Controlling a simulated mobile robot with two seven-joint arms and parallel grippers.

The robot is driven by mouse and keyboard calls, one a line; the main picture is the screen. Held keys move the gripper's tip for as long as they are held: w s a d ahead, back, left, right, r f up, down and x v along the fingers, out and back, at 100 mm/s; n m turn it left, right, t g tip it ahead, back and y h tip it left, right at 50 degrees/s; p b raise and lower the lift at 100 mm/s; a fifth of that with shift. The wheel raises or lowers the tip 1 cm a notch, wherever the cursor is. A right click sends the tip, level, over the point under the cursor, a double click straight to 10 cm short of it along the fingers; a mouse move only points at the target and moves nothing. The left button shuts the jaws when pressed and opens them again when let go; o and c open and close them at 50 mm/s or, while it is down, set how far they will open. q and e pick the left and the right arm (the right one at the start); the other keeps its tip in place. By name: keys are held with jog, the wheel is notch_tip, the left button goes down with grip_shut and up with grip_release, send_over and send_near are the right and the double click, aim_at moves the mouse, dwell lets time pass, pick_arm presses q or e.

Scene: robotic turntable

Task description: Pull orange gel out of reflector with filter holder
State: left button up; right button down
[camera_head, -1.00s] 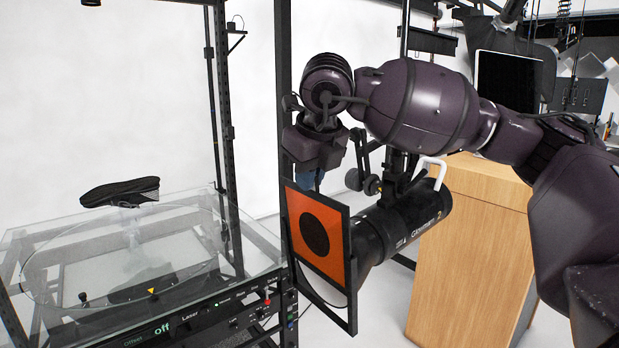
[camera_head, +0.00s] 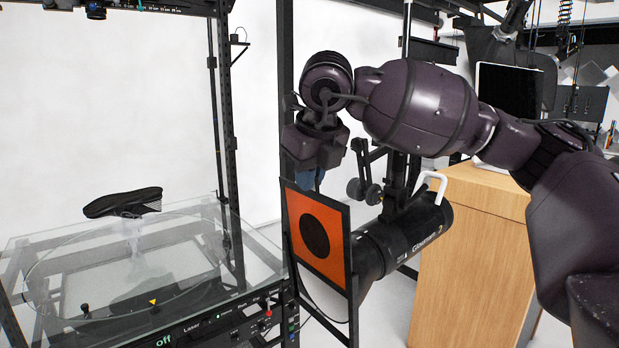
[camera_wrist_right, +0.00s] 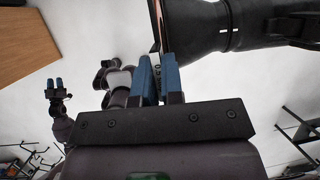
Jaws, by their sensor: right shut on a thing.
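The orange gel (camera_head: 336,261), a black-edged square with a black disc at its centre, stands upright in front of the reflector. The black reflector (camera_head: 417,226) is the round lamp body behind it. The filter holder (camera_head: 325,317) is a thin dark frame at its front; the gel's lower part is still between its sides. My right gripper (camera_head: 311,181) is shut on the gel's top edge. In the right wrist view its blue fingers (camera_wrist_right: 160,80) pinch the thin gel edge-on. My left gripper (camera_wrist_right: 54,84) shows small at the left of that view, its opening unclear.
A wooden cabinet (camera_head: 470,260) stands behind the reflector. The space above the gel, left of the post, is open.

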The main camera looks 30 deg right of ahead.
jog(key=shift+a+r+p, duration=0.1)
jog(key=shift+r+p, duration=0.5)
jog(key=shift+r, duration=0.55)
jog(key=shift+a+r+p, duration=0.1)
jog(key=shift+r+p, duration=0.45)
jog(key=shift+r, duration=0.5)
pick_arm(q)
jog(key=shift+s+r+p, duration=0.4)
jog(key=shift+s+r, duration=0.1)
jog(key=shift+r, duration=0.3)
pick_arm(e)
jog(key=shift+a+r, duration=0.15)
jog(key=shift+r, duration=0.95)
jog(key=shift+a+r, duration=0.1)
jog(key=shift+r, duration=0.95)
pick_arm(q)
jog(key=shift+s, duration=0.15)
pick_arm(e)
jog(key=shift+s, duration=0.15)
